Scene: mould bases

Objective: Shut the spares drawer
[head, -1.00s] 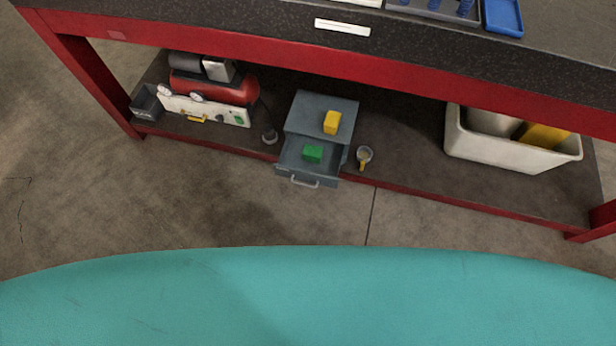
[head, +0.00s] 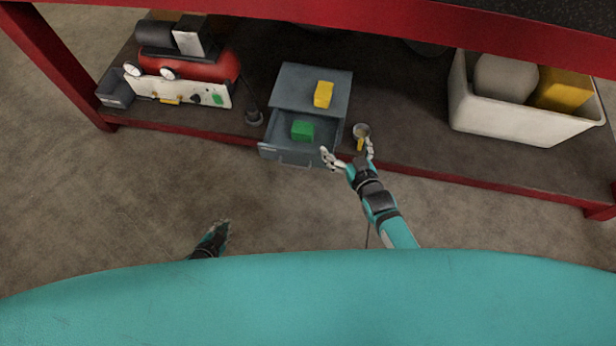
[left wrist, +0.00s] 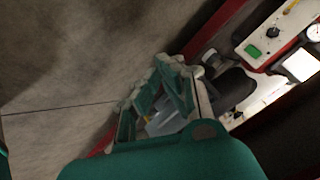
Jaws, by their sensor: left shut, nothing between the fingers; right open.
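The spares drawer (head: 288,156) is pulled out of a small grey-blue cabinet (head: 293,86) on the bench's lower shelf. A green block (head: 302,131) lies inside the drawer. A yellow block (head: 323,94) stands on top of the cabinet. My right gripper (head: 347,150) is open, just right of the drawer's front right corner; I cannot tell whether it touches. My left gripper (head: 224,227) is shut and empty, low over the floor, in front and left of the drawer. In the left wrist view its fingers (left wrist: 158,100) partly hide a grey-blue shape, probably the cabinet.
A red compressor (head: 190,68) stands left of the cabinet, with a small dark bin (head: 115,90) beside it. A small cup (head: 361,130) with a yellow part sits close to my right fingers. A white crate (head: 520,120) stands at right. The floor in front is clear.

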